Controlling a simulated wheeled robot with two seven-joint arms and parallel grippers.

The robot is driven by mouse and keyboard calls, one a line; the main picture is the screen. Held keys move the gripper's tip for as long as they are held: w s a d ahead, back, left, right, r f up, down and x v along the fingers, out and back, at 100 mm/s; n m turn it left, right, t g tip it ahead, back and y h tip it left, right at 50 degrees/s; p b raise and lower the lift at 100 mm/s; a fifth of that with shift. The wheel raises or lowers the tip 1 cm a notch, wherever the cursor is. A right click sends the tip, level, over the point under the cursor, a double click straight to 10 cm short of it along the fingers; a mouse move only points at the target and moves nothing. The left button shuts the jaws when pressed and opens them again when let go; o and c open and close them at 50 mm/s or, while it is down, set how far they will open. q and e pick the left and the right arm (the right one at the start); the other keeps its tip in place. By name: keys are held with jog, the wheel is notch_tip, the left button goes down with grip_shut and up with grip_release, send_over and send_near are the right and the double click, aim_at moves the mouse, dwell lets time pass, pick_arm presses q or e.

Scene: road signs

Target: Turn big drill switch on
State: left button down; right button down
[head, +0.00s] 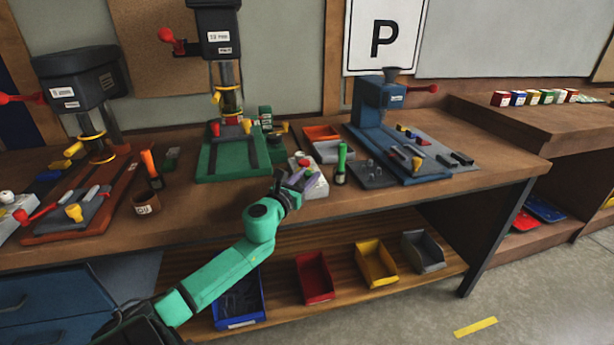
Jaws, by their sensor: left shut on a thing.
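A tall drill press (224,80) with a black head, red handle and green base (228,155) stands at the middle of the workbench. To the right of its base is a light grey switch box (318,188) with a red part on top. My left gripper (298,179) is at this box and covers its front left. It is shut on a part of the box; the fingers hide which part. I cannot tell how the switch stands. My right gripper is not in view.
A black drill press (75,80) stands left, a blue one (378,100) right. A green-handled tool (341,163) stands close right of the switch box. An orange tray (322,133) is behind it. Colored bins, including a red bin (314,278), are on the shelf below.

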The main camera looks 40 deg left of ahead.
pick_arm(q)
jog(key=shift+d+r+n+g+y+p, duration=0.1)
jog(key=shift+r+n+g+y+p, duration=0.1)
jog(key=shift+n+y+p, duration=0.45)
jog(key=shift+d+r+n+g+y+p, duration=0.15)
jog(key=shift+n+y+p, duration=0.25)
jog(key=shift+y, duration=0.45)
jog(key=n+g+y+p, duration=0.1)
jog(key=y, duration=0.1)
jog(key=shift+w+n+y, duration=0.15)
jog(key=shift+n+y, duration=0.15)
jog(key=shift+n, duration=0.05)
jog(key=n+g+y, duration=0.1)
jog(key=n+g+y+p, duration=0.1)
jog(key=y, duration=0.1)
jog(key=shift+w+d+f+n+g+p, duration=0.1)
jog(key=shift+d+f+n+g+p, duration=0.1)
jog(key=shift+n+g+p, duration=0.15)
jog(key=n+g+y, duration=0.2)
jog(key=g+y, duration=0.1)
jog(key=shift+w+d+f+n+b, duration=0.1)
jog(key=shift+w+f+n+b, duration=0.05)
jog(key=shift+n+b, duration=0.15)
jog(key=shift+w+n+g+y+b, duration=0.15)
jog(key=shift+n+g+y+b, duration=0.75)
jog(key=shift+n+g, duration=0.8)
jog(key=shift+m+g, duration=0.25)
jog(key=shift+g, duration=0.25)
jog(key=shift+c, duration=2.3)
grip_release()
